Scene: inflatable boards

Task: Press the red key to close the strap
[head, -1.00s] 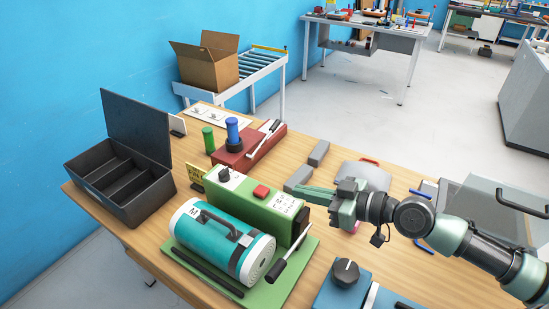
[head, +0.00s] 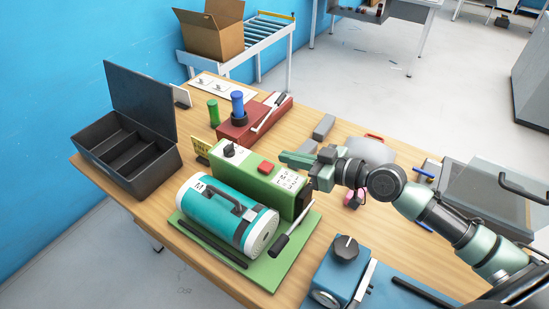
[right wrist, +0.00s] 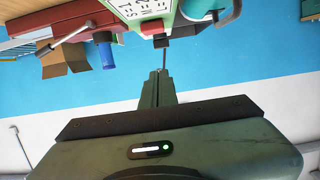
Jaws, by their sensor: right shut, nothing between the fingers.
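The red key (head: 266,168) is a square button on top of the green box (head: 243,171), beside a black knob. It also shows in the right wrist view (right wrist: 152,29). A teal cylinder with a black handle and strap (head: 220,212) lies on the green base in front of the box. My right gripper (head: 284,157) is shut and empty, its fingertips just to the right of the red key and apart from it as far as I can tell. In the right wrist view its closed fingers (right wrist: 161,74) point toward the green box. My left gripper is not in view.
An open black case (head: 137,160) stands at the left. A red unit with a blue knob (head: 247,119) is behind the green box. A blue device with a dial (head: 341,268) is at the front right. A pink object (head: 353,198) lies below my right arm.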

